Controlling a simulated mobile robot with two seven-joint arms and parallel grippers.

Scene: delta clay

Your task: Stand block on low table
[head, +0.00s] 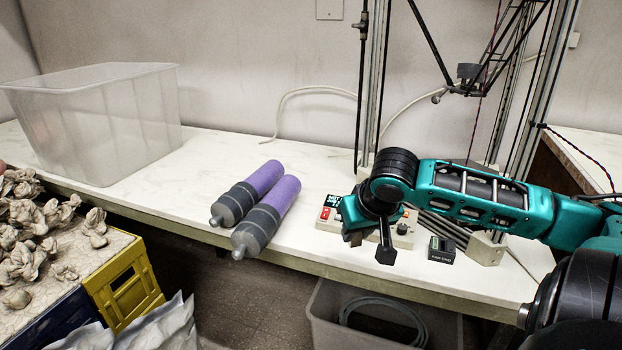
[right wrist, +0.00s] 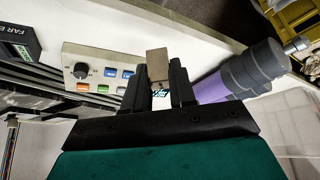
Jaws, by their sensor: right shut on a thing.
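My right gripper (head: 370,240) reaches in from the right and points down near the front edge of the white-topped table (head: 210,160). In the right wrist view its two black fingers (right wrist: 158,85) are shut on a small grey-brown block (right wrist: 157,62). The block sticks out past the fingertips. In the head view I cannot make out the block; the gripper hides it. Whether it touches the table I cannot tell. My left gripper is not in view.
A control box (head: 328,218) with a knob and coloured buttons sits behind the gripper. A small black box (head: 441,250) is right of it. Two purple-and-grey cylinders (head: 262,183) (head: 282,196) lie left. A clear bin (head: 110,130) stands far left; metal posts rise behind.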

